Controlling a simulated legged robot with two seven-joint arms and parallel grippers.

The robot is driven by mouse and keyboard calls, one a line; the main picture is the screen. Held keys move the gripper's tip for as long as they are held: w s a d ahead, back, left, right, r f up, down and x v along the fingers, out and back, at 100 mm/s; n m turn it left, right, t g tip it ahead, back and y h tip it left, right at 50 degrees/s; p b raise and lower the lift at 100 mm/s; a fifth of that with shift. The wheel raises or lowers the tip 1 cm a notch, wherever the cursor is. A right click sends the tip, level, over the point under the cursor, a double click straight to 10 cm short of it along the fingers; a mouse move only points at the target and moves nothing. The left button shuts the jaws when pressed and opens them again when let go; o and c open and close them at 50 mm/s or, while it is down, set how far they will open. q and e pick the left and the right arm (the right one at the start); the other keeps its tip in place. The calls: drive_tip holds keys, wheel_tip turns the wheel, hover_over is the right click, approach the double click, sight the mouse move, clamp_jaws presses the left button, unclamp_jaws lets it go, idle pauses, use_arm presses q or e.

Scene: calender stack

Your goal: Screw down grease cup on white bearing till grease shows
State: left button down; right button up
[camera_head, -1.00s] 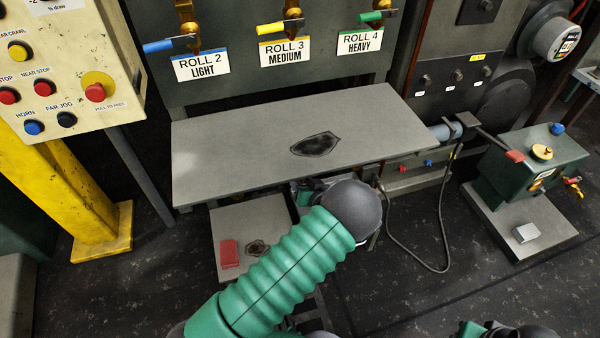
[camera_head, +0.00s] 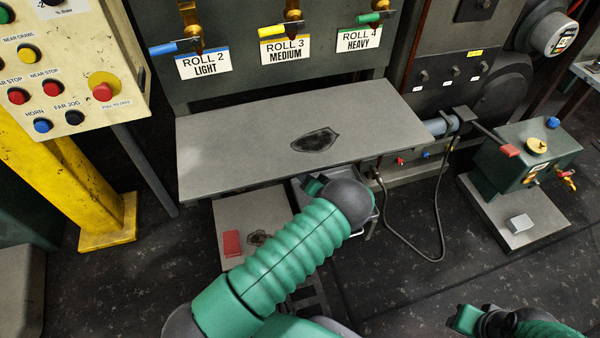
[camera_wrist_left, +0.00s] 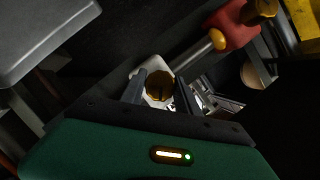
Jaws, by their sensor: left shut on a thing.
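In the left wrist view a brass grease cup (camera_wrist_left: 159,88) sits between the two dark fingers of my left gripper (camera_wrist_left: 160,92), which is shut on it. A piece of a white part (camera_wrist_left: 139,68), seemingly the white bearing, shows behind the cup; most of it is hidden. No grease can be made out. In the head view my left gripper's green body (camera_head: 313,187) is at the front edge of the grey table, and its fingers are hidden by my arm. My right gripper's green body (camera_head: 466,318) shows at the bottom edge; its fingers cannot be made out.
The grey table (camera_head: 230,160) with a dark stain overhangs the work spot. A green tank (camera_head: 510,165) and a hanging hose (camera_head: 410,258) are at right. A red part (camera_wrist_left: 232,25) lies close by in the wrist view.

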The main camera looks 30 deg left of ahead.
use_arm(q)
drive_tip(key=shift+d+f, duration=0.15)
drive_tip(key=shift+d, duration=0.05)
drive_tip(key=c, duration=1)
unclamp_jaws()
drive_tip(key=shift+w, duration=0.1)
drive_tip(key=shift+o, duration=0.5)
drive_tip(key=p+v, duration=0.6)
drive_tip(key=v, duration=1.1)
drive_tip(key=shift+a+f, duration=0.1)
drive_tip(key=shift+f, duration=0.05)
